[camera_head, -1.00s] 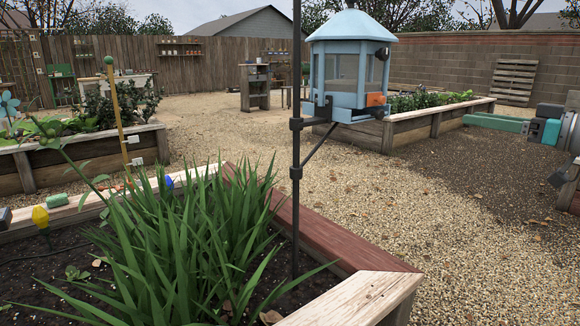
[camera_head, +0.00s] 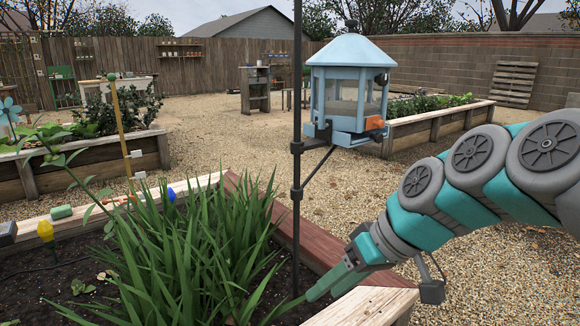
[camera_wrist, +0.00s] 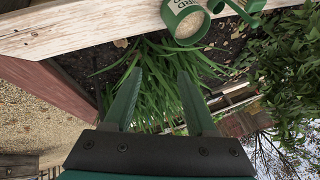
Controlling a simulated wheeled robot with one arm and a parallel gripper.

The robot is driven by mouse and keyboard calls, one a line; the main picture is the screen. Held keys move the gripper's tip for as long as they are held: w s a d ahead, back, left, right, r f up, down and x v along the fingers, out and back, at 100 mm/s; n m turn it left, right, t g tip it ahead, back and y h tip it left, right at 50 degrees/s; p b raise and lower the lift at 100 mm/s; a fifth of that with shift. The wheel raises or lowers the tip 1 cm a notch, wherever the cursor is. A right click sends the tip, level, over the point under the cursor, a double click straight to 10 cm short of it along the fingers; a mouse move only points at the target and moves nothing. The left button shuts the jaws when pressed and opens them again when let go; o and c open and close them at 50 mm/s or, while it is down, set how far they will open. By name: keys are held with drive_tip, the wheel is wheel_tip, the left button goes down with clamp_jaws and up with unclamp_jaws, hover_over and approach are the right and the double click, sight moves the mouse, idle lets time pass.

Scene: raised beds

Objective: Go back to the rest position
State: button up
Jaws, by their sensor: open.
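My gripper (camera_head: 309,297) is low at the near corner of the planted bed, among the leaf tips close to the base of the black pole (camera_head: 297,220). In the wrist view its two dark green fingers (camera_wrist: 158,80) stand apart with nothing held between them. Grassy green leaves (camera_wrist: 157,105) show behind and between the fingers. The head view does not show this cup.
A blue bird feeder (camera_head: 346,88) with an orange part hangs on the pole above the bed. The bed has a red-brown edge board (camera_head: 285,235) and a pale corner plank (camera_head: 368,305). Yellow and blue bulbs line the left side. Open gravel (camera_head: 225,135) lies beyond.

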drive_tip(key=s+d+f+m+g+h+p, duration=0.1)
drive_tip(key=s+d+f+m+g+h, duration=0.1)
drive_tip(key=s+f, duration=0.4)
drive_tip(key=s+d+f+m+g+h+p, duration=0.2)
drive_tip(key=s+d+f, duration=0.4)
drive_tip(key=s, duration=0.7)
drive_tip(key=m+h, duration=0.1)
drive_tip(key=h, duration=0.1)
drive_tip(key=shift+d+f+m+h, duration=0.2)
drive_tip(key=shift+f+m+h, duration=0.1)
drive_tip(key=shift+f, duration=0.05)
drive_tip(key=shift+o, duration=0.2)
idle(0.4)
